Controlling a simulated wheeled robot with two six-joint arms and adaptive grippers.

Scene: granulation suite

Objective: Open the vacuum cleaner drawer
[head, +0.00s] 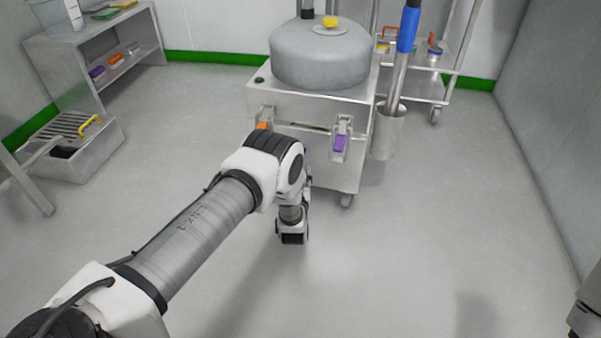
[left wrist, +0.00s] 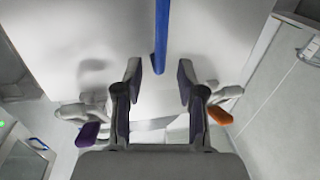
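The vacuum cleaner (head: 325,60) stands ahead as a grey domed drum on a steel box body (head: 345,175). The box front carries an orange latch (head: 263,126) and a purple latch (head: 340,143). A blue bar (left wrist: 161,35) ends between the fingertips, with gaps on both sides. The purple latch (left wrist: 87,134) and orange latch (left wrist: 220,115) show on either side. My right gripper is out of view.
A steel cup with a blue-gripped wand (head: 407,32) is at the vacuum's right side. A cart (head: 450,85) stands behind it. A steel shelf (head: 85,45) and a low bin (head: 95,160) are at left. The floor at right is clear.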

